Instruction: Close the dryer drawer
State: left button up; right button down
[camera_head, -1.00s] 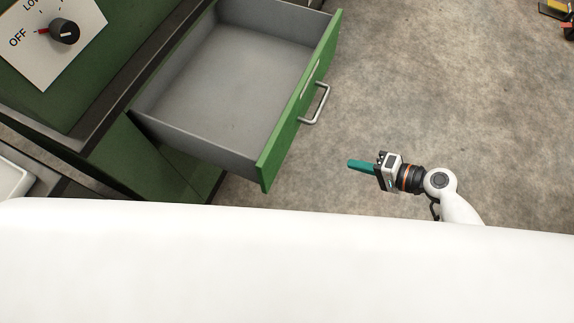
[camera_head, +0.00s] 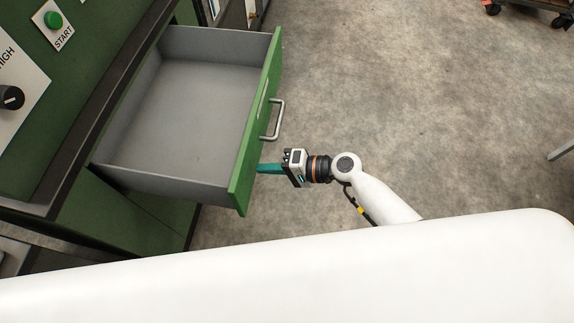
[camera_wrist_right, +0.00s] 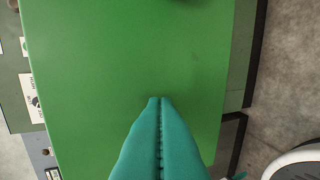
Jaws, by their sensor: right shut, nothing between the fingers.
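The dryer drawer (camera_head: 185,105) is pulled out and its grey inside is empty. Its green front (camera_head: 243,175) carries a metal handle (camera_head: 276,119). My right gripper (camera_head: 262,169) is shut and empty, with its teal fingertips at the outer face of the drawer front, below the handle in the picture. In the right wrist view the closed fingers (camera_wrist_right: 159,101) point at the green drawer front (camera_wrist_right: 125,50), which fills most of the picture. I cannot tell whether the tips touch it. My left gripper is not in view.
The green dryer body (camera_head: 90,60) stands at left with a dark knob (camera_head: 11,98) and a green START button (camera_head: 53,19). Concrete floor (camera_head: 400,90) to the right is mostly clear.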

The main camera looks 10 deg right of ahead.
jog(key=shift+w+a, duration=0.15)
jog(key=shift+a, duration=0.4)
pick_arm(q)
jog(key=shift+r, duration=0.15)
